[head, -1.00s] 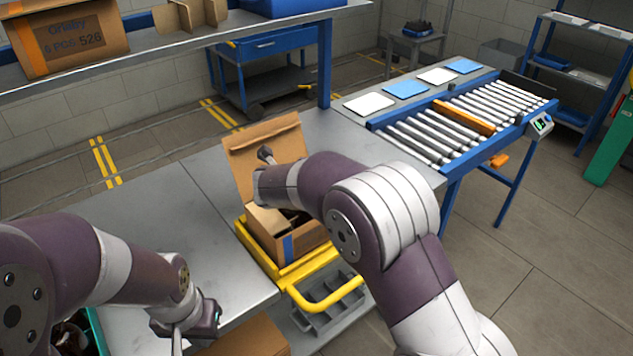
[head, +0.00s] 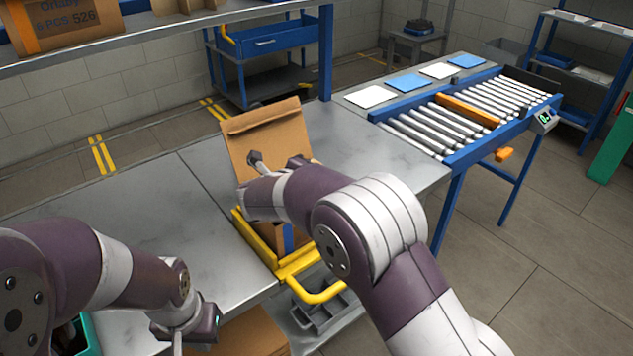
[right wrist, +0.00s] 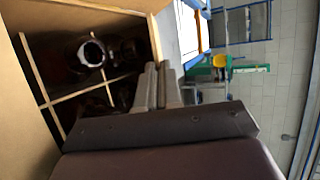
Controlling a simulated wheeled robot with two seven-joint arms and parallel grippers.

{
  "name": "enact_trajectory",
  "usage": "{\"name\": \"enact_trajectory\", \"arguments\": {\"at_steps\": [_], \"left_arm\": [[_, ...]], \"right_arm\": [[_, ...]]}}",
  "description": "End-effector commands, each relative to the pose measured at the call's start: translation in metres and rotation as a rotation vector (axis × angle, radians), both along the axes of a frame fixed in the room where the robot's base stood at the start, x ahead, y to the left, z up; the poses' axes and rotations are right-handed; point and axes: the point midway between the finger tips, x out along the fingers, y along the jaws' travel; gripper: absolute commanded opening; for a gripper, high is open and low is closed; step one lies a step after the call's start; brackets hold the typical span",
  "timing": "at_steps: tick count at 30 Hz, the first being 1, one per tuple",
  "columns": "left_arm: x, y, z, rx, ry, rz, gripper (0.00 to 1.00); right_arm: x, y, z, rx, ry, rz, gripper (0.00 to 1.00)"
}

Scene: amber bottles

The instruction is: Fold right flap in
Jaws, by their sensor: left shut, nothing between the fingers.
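A cardboard box (head: 274,236) sits in a yellow frame (head: 262,245), with its tall back lid (head: 262,131) standing up. My right arm covers most of the box opening, and I cannot make out the right flap in the head view. In the right wrist view the box is open, with a dark bottle with a pale ring-shaped top (right wrist: 91,53) among the dividers (right wrist: 78,95). My right gripper (right wrist: 159,82) has its fingers together at the box's edge; contact is unclear. My left gripper (head: 178,343) is shut and empty, low at left, away from the box.
A roller conveyor (head: 410,135) stands to the right, with blue and white sheets (head: 371,97) beside it. A yellow handle (head: 320,293) sticks out in front of the box. The grey table (head: 130,215) left of the box is clear. A shelf (head: 150,45) runs above at the back left.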

Motion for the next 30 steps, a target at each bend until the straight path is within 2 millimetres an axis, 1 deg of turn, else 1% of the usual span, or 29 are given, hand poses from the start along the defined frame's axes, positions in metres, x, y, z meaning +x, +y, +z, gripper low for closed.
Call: {"name": "enact_trajectory", "arguments": {"at_steps": [1, 8, 9, 10, 11, 20, 23, 30], "left_arm": [[0.000, 0.000, -0.002, 0.000, -0.001, 0.000, 0.00], [0.000, 0.000, 0.000, 0.000, -0.001, 0.000, 0.00], [0.000, 0.000, 0.000, 0.000, -0.001, 0.000, 0.00], [0.000, 0.000, 0.000, 0.000, -0.001, 0.000, 0.00], [0.000, 0.000, 0.000, 0.000, -0.001, 0.000, 0.00], [0.000, 0.000, 0.000, 0.000, -0.001, 0.000, 0.00], [0.000, 0.000, 0.000, 0.000, -0.001, 0.000, 0.00], [0.000, 0.000, -0.001, 0.000, -0.001, 0.000, 0.00]], "right_arm": [[-0.001, 0.001, -0.002, -0.004, -0.001, 0.002, 0.00], [-0.001, 0.001, 0.000, -0.005, -0.001, 0.002, 0.00], [-0.001, 0.001, 0.000, -0.005, -0.001, 0.002, 0.14], [-0.001, 0.001, 0.000, -0.005, -0.001, 0.002, 0.24], [-0.001, 0.001, 0.000, -0.005, -0.001, 0.002, 0.31], [-0.002, 0.002, 0.001, -0.004, -0.003, 0.002, 0.31], [-0.012, 0.009, 0.007, -0.003, -0.004, 0.004, 0.31], [-0.064, 0.039, 0.032, -0.003, -0.003, 0.005, 0.31]]}}
